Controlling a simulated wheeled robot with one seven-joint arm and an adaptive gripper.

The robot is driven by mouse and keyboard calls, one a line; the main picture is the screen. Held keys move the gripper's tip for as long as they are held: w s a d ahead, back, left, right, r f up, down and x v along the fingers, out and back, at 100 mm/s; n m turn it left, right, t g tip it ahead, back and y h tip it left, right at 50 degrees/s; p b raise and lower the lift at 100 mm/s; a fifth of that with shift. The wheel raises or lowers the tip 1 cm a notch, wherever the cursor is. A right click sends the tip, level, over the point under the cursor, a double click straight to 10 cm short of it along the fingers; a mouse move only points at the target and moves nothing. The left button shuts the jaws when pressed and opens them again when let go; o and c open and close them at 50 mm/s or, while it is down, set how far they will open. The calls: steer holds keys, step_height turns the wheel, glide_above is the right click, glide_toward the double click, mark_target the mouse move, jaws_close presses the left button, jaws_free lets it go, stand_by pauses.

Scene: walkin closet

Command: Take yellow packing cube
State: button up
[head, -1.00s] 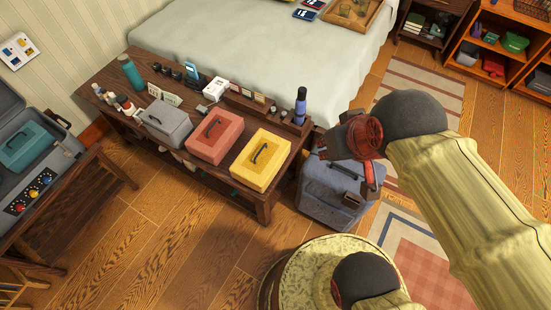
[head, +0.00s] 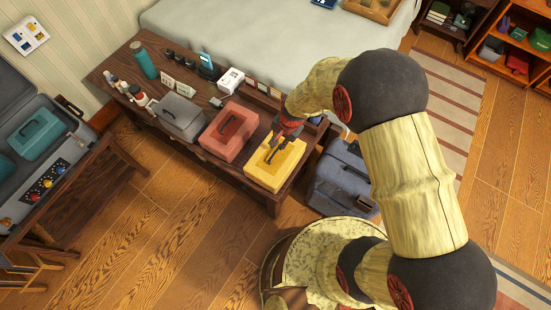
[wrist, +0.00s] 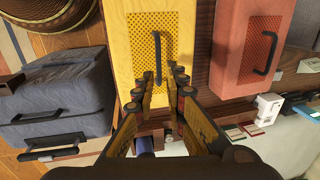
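The yellow packing cube (head: 274,165) lies on the dark wooden bench at its right end, with a black handle on top. It also fills the upper middle of the wrist view (wrist: 177,20). My gripper (wrist: 161,78) is open and empty, its fingers pointing at the cube. In the wrist view the black handle shows between and just beyond the fingertips. In the head view my gripper (head: 280,140) is over the cube's far part. I cannot tell whether the fingers touch the cube.
A red packing cube (head: 229,131) sits close to the left of the yellow one, and a grey one (head: 181,116) stands farther left. Small items line the bench's back edge. A blue-grey suitcase (head: 341,178) stands on the floor right of the bench. An open suitcase (head: 42,140) is at far left.

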mark_target(276, 151)
steer(key=f+b, duration=0.1)
steer(key=f, duration=0.2)
steer(key=shift+a+f, duration=0.15)
steer(key=shift+a, duration=0.05)
steer(key=f, duration=0.1)
steer(key=f+b, duration=0.1)
steer(key=f, duration=0.1)
steer(key=a+f+b, duration=0.1)
steer(key=f, duration=0.1)
steer(key=shift+w, duration=0.3)
steer(key=shift+w, duration=0.1)
jaws_close()
stand_by(0.6)
